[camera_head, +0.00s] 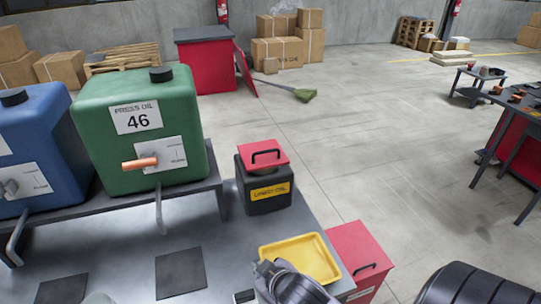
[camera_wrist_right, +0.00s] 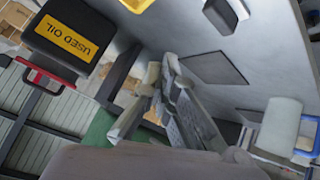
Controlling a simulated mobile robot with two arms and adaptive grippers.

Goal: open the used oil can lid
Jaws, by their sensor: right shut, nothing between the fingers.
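The used oil can (camera_head: 265,197) is a black box with a yellow "USED OIL" label on the grey table. Its red lid (camera_head: 258,158) with a black handle (camera_head: 265,153) lies over the top; I cannot tell whether it is fully seated. The can shows in the right wrist view (camera_wrist_right: 90,22) at upper left, with the red lid edge (camera_wrist_right: 38,72) and handle (camera_wrist_right: 33,88). My right gripper (camera_head: 264,270) is at the bottom of the head view, in front of the can and apart from it. Its fingertips (camera_wrist_right: 162,68) are together and empty. My left gripper is not in view.
A yellow tray (camera_head: 327,271) lies beside my right gripper. A red bin (camera_head: 362,256) stands right of it. The green oil tank (camera_head: 103,109) with an orange tap (camera_head: 140,163) and a blue tank (camera_head: 38,130) stand left of the can. Open floor lies to the right.

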